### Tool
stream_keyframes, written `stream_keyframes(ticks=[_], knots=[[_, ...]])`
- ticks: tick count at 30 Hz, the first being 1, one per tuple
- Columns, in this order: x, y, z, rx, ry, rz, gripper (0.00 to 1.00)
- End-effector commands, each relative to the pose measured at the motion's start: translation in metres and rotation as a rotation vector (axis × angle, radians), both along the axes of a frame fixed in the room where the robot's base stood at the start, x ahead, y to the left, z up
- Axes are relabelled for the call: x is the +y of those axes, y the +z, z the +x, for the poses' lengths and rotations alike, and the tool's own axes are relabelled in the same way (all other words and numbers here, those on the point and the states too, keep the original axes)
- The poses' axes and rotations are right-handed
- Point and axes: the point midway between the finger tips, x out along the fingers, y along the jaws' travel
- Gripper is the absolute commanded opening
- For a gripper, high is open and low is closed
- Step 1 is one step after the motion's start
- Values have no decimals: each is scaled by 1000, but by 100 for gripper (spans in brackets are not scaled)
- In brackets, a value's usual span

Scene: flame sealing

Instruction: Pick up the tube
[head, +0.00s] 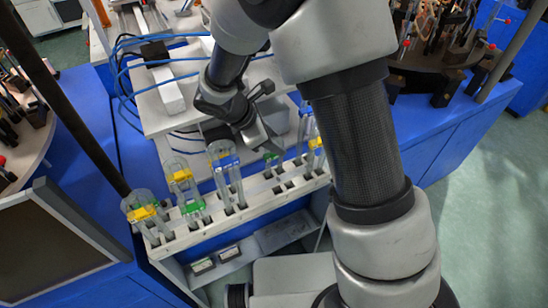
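A pale rack (262,206) runs across the lower middle and holds several clear glass tubes upright. One tube (143,212) with a yellow band stands at the left end. A looped tube (224,164) with blue and yellow bands stands near the middle. A tube (316,150) with yellow and blue shows at the right end, partly hidden by my arm. My gripper (262,142) is above and behind the rack, between the middle and right-end tubes. Its fingers are dark and small, so their opening is unclear. I see no tube in it.
Blue hoses (122,75) loop over a pale bench behind the rack. A dark screen (50,245) stands at the lower left. A dark round carousel (425,70) with tools is at the upper right. A slanting dark pole (70,115) crosses the left side.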

Motion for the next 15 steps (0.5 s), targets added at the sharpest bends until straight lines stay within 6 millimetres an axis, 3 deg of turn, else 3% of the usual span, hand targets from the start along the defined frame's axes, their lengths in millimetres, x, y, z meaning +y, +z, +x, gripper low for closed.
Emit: stream_keyframes(ticks=[4,10,15], knots=[[0,0,0,0,-1,0,33],[0,1,0,0,-1,0,0],[0,1,0,-1,0,0,0]])
